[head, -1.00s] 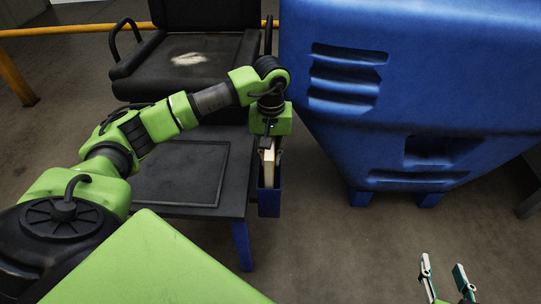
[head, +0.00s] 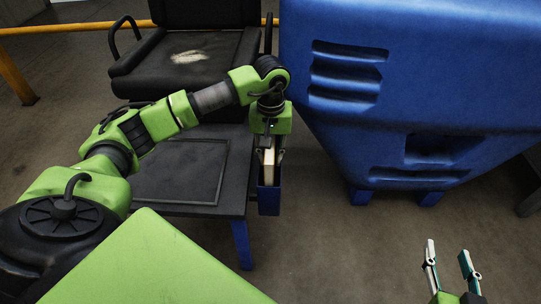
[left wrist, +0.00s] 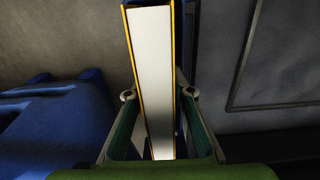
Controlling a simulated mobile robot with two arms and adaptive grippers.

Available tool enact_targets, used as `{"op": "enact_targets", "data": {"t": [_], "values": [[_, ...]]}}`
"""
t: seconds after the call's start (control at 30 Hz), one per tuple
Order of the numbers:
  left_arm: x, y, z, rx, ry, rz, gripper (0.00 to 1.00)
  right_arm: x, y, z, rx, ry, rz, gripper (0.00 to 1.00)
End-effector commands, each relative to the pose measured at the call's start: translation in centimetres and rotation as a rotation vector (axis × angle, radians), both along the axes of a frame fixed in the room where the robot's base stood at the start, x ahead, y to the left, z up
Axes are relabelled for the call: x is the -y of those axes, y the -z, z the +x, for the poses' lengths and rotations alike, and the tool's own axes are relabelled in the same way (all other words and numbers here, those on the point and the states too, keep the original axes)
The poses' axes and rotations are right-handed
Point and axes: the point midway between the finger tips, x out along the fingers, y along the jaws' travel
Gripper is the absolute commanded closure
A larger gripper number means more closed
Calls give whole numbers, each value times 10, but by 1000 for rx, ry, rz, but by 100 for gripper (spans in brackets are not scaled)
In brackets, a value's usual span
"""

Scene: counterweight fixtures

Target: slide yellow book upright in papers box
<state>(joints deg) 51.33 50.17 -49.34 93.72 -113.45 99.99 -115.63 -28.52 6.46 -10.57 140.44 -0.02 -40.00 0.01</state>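The yellow book (head: 269,168) stands upright in the narrow blue papers box (head: 269,203) at the table's right edge. Its pale page edges and thin yellow cover edges show in the left wrist view (left wrist: 155,65). Its lower part is hidden inside the box. My left gripper (head: 269,157) is above the box with one finger on each side of the book. In the left wrist view its fingers (left wrist: 159,97) stand apart from the covers, with gaps. My right gripper (head: 450,250) is open and empty over the floor at lower right.
The dark table (head: 180,172) carries a flat framed panel. A black chair (head: 190,55) stands behind it. A large blue container (head: 420,80) rises close to the right of the box. Floor (head: 340,250) is clear at front.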

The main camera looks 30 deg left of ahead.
Motion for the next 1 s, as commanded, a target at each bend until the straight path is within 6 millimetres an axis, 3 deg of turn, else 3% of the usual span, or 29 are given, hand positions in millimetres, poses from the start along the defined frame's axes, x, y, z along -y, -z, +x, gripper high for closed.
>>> {"op": "enact_targets", "data": {"t": [0.57,1.0], "values": [[0,-7,1,2,0,-1,66,0,0,0,1,0,0,60],[0,-93,1,4,0,-1,66,0,0,0,0,0,0,60]]}}
